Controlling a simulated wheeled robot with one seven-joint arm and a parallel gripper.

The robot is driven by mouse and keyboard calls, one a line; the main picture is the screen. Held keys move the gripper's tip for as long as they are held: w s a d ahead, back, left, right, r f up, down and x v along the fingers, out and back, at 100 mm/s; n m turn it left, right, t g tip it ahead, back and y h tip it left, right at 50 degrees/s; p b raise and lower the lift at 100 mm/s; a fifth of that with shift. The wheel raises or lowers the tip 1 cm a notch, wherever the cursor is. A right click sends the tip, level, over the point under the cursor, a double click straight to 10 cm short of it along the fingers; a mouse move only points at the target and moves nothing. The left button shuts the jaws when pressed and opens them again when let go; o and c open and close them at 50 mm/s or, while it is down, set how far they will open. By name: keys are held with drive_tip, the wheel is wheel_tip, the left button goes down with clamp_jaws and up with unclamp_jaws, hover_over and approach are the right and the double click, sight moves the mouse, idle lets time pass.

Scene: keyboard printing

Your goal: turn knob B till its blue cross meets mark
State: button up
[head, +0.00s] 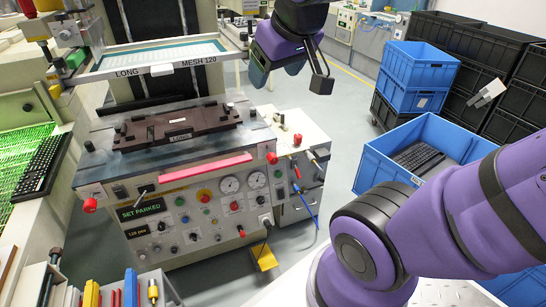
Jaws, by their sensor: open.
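A printing machine (262,170) with a control panel stands left of centre. Several small knobs and buttons sit on its front, and red-tipped knobs are at its sides, one at the left (90,205) and one at the right (271,158). I cannot tell which one is knob B. No letter B, blue cross or mark can be made out at this size. My gripper (319,76) hangs beyond the machine at the upper middle, open and apart from the panel. Its fingertips are small and dark, and nothing shows between them.
A screen frame (160,62) labelled "LONG MESH 120" spans above the dark fixture (175,127). A side cabinet (295,150) stands at the machine's right. A blue crate (400,150) holding a keyboard and stacked crates (415,75) are at right. Grey floor lies between.

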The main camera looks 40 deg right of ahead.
drive_tip(key=w+d+f+t, duration=0.1)
drive_tip(key=w+d+f, duration=0.1)
drive_tip(key=w, duration=0.4)
drive_tip(key=w+d+f, duration=0.1)
drive_tip(key=w+f, duration=0.1)
drive_tip(key=w, duration=0.3)
drive_tip(key=t, duration=0.7)
hover_over(271, 157)
drive_tip(key=a, duration=0.3)
wheel_tip(271, 157, down, 34)
drive_tip(key=r, duration=0.1)
drive_tip(key=s+d+f+m+t+h, duration=0.1)
drive_tip(key=s+f+m+t+h, duration=0.1)
drive_tip(key=s+f, duration=0.35)
drive_tip(key=s+d+f+m+t+h, duration=0.1)
drive_tip(key=s+f+h, duration=0.15)
drive_tip(key=f, duration=0.55)
drive_tip(key=x, duration=1)
drive_tip(key=shift+w+a+f, duration=0.1)
drive_tip(key=shift+a+f, duration=0.05)
drive_tip(key=c, duration=0.9)
